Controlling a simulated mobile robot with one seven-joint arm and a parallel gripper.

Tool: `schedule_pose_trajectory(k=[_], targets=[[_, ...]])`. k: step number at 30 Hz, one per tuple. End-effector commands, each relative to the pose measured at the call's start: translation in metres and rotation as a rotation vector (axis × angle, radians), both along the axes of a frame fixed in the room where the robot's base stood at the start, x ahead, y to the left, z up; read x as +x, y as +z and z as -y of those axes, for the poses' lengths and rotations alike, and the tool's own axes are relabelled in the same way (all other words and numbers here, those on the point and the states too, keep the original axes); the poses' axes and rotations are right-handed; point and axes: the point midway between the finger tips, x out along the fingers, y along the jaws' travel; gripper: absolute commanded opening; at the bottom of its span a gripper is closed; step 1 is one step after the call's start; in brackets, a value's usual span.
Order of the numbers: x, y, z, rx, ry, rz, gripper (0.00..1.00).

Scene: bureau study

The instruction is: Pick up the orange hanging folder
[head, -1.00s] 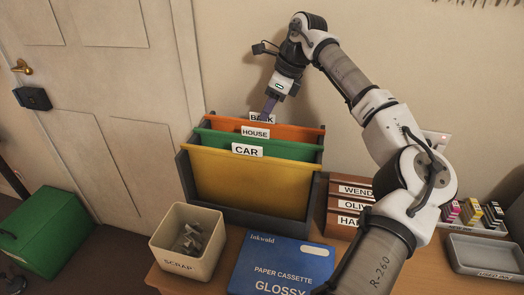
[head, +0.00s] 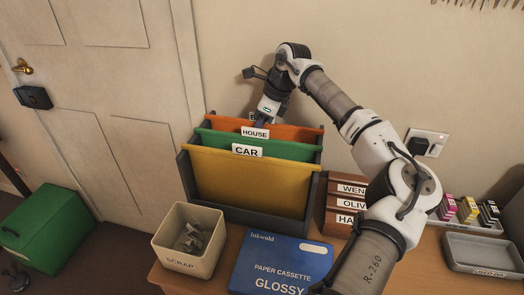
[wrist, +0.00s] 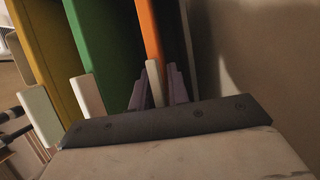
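The orange hanging folder (head: 292,131) is the rearmost folder in a dark grey file box (head: 188,180), behind the green folder (head: 290,149) and the yellow folder (head: 250,185). My gripper (head: 262,119) points down at the orange folder's top edge, near the label. In the wrist view, the purple fingers (wrist: 159,92) stand on either side of the orange folder's label tab (wrist: 153,82), and the gripper looks open. The orange folder (wrist: 150,35) is still in the box. Finger contact is unclear.
A scrap bin (head: 188,240) and a blue paper cassette box (head: 282,262) stand in front of the file box. Brown labelled drawers (head: 346,204), ink cartridges (head: 467,210) and a grey tray (head: 484,252) are to the right. The wall is close behind.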

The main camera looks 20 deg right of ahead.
Motion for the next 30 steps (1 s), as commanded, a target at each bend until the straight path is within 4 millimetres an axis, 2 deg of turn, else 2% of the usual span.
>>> schedule_pose_trajectory(k=[1,3,4,20,25,30], targets=[[0.000,0.000,0.000,0.000,0.000,0.000,0.10],[0.000,0.000,0.000,0.000,0.000,0.000,0.01],[0.000,0.000,0.000,0.000,0.000,0.000,0.00],[0.000,0.004,0.000,-0.001,0.000,0.001,0.00],[0.001,0.019,0.000,0.000,-0.001,0.002,0.00],[0.001,0.048,0.000,-0.003,0.000,0.002,0.00]])
